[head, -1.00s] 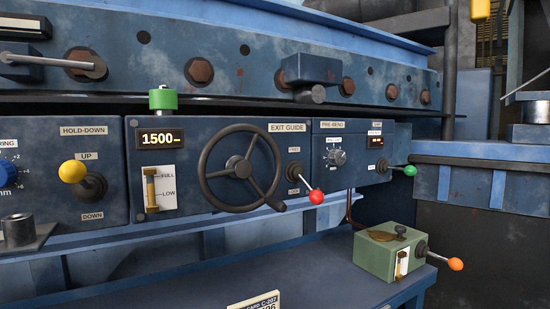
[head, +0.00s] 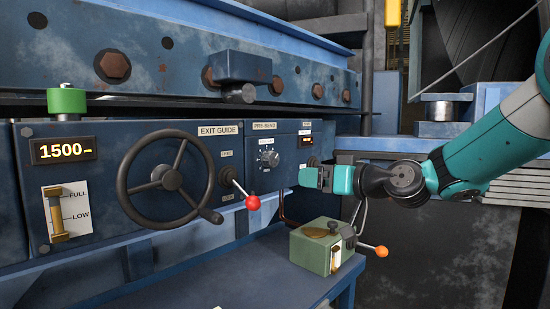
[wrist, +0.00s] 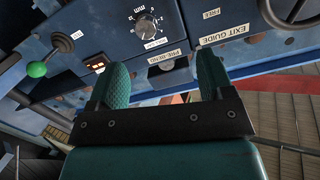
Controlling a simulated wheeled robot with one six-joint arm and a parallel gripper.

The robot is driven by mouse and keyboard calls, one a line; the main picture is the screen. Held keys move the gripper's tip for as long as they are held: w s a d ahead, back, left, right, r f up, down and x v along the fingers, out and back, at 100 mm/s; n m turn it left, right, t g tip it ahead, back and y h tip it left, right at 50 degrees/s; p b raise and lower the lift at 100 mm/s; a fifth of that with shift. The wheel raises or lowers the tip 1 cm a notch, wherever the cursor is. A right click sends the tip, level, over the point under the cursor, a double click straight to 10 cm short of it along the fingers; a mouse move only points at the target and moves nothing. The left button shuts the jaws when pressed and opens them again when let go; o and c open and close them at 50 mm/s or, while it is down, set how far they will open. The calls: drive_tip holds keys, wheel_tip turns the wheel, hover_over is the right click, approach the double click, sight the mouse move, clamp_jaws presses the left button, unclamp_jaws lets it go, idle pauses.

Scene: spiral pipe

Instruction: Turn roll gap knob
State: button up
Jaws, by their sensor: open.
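My gripper (head: 312,178) is in front of the panel's right part, to the right of the knob and a little lower. In the wrist view my gripper (wrist: 163,72) is open, with nothing between its two green fingers.
A handwheel (head: 165,178) and a red-tipped lever (head: 252,202) stand out left of the knob. A green-tipped lever (wrist: 37,69) shows in the wrist view. A green box (head: 318,250) with an orange-tipped lever (head: 380,251) sits on the ledge below my gripper.

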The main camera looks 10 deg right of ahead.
sight(274, 161)
drive_tip(key=shift+m+t+h, duration=0.3)
drive_tip(key=shift+t, duration=0.5)
drive_tip(key=d+p+x, duration=0.1)
drive_tip(key=p+x, duration=0.1)
drive_tip(key=x, duration=0.3)
drive_tip(key=w+r+p+x, duration=0.1)
drive_tip(key=p+x, duration=0.2)
drive_tip(key=x, duration=0.3)
drive_tip(key=d+p+x, duration=0.1)
drive_tip(key=p+x, duration=0.2)
drive_tip(key=x, duration=0.2)
drive_tip(key=shift+w+d+r, duration=0.25)
drive_tip(key=shift+w+r, duration=0.1)
drive_tip(key=shift+w, duration=0.05)
drive_tip(key=shift+w+a+f, duration=0.1)
drive_tip(key=shift+w+a, duration=0.15)
drive_tip(key=shift+w, duration=0.2)
drive_tip(key=c, duration=0.9)
